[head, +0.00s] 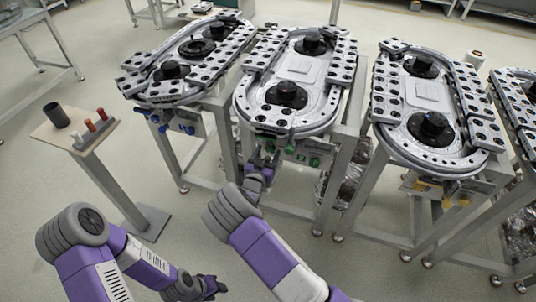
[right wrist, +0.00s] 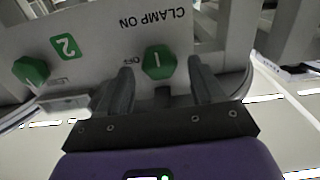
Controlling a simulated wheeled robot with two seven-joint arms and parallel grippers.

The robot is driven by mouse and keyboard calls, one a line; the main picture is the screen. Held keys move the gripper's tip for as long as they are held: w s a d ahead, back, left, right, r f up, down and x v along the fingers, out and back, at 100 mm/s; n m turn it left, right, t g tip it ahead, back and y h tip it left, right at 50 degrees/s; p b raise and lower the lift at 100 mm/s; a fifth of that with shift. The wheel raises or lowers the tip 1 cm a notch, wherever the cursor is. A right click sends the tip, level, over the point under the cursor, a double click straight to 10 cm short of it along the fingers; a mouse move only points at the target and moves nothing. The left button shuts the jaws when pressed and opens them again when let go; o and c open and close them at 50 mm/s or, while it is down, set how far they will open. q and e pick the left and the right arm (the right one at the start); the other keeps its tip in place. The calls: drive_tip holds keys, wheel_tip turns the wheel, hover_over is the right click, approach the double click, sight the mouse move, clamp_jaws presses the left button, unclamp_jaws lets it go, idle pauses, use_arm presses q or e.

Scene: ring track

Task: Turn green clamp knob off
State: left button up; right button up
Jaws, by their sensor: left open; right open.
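In the right wrist view, a green knob (right wrist: 158,62) marked with a white line sits on a pale panel (right wrist: 100,40) under upside-down "CLAMP ON" lettering. My right gripper (right wrist: 162,85) is open, its two fingers reaching up toward either side of this knob; I cannot tell whether they touch it. A second green knob (right wrist: 30,70) is to the left, near a green "2" label (right wrist: 66,47). In the head view, my right gripper (head: 264,158) is at the front panel of the middle ring track (head: 290,80), partly covering the panel. My left gripper (head: 212,286) is open, low and away from the tracks.
Ring tracks with blue knobs (head: 178,127) and yellow knobs (head: 445,193) stand to the left and right. A small stand (head: 95,135) holds a black cup (head: 56,115) and red-topped pegs (head: 101,114). Frame legs surround the panel. Floor is clear between the stand and tracks.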

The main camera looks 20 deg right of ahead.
drive_tip(key=shift+w+d, duration=0.25)
drive_tip(key=shift+w, duration=0.1)
drive_tip(key=c, duration=1.1)
drive_tip(key=shift+o, duration=0.2)
